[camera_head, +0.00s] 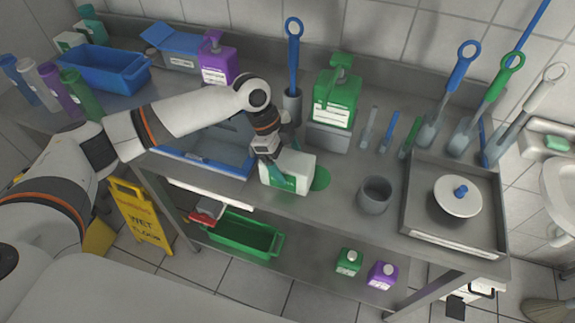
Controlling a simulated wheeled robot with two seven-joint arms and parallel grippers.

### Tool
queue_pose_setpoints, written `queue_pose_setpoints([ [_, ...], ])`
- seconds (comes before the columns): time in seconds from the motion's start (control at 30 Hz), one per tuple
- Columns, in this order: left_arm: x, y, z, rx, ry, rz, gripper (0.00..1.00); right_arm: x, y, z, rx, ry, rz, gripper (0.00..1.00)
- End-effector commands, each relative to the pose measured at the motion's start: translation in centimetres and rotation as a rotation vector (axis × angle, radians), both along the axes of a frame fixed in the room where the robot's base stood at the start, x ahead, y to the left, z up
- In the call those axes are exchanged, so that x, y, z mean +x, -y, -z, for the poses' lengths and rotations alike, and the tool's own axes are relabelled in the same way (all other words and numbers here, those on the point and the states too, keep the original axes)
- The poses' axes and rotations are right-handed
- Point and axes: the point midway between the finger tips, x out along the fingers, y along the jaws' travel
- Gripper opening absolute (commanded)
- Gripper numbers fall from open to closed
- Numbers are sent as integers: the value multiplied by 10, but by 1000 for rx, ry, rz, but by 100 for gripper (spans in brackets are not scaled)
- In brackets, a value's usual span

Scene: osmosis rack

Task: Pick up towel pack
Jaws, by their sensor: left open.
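A white box-shaped pack with green markings (296,172), which looks like the towel pack, sits on the steel counter (345,212) near its front edge. It partly covers a round green mat (321,179). My left gripper (272,166) points down at the upper left side of the pack and is open. Its fingers overlap the pack's left end in the picture. I cannot tell whether they touch it. The fingertips are partly hard to make out. My right gripper is not in view.
A grey cup (375,195) and a tray (415,225) with a white lid stand to the right.

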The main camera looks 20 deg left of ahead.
Motion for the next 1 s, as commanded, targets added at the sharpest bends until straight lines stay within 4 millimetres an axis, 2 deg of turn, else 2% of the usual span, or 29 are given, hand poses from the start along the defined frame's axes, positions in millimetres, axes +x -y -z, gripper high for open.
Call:
queue_pose_setpoints([
  [0.03, -1, 3, 4, 0, -4, 1, 91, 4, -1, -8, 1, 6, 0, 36],
  [0.23, -1, 10, 23, 0, 0, 1, 91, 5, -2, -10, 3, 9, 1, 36],
  [1.0, -1, 10, 29, -1, 0, 0, 91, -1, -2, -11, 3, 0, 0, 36],
])
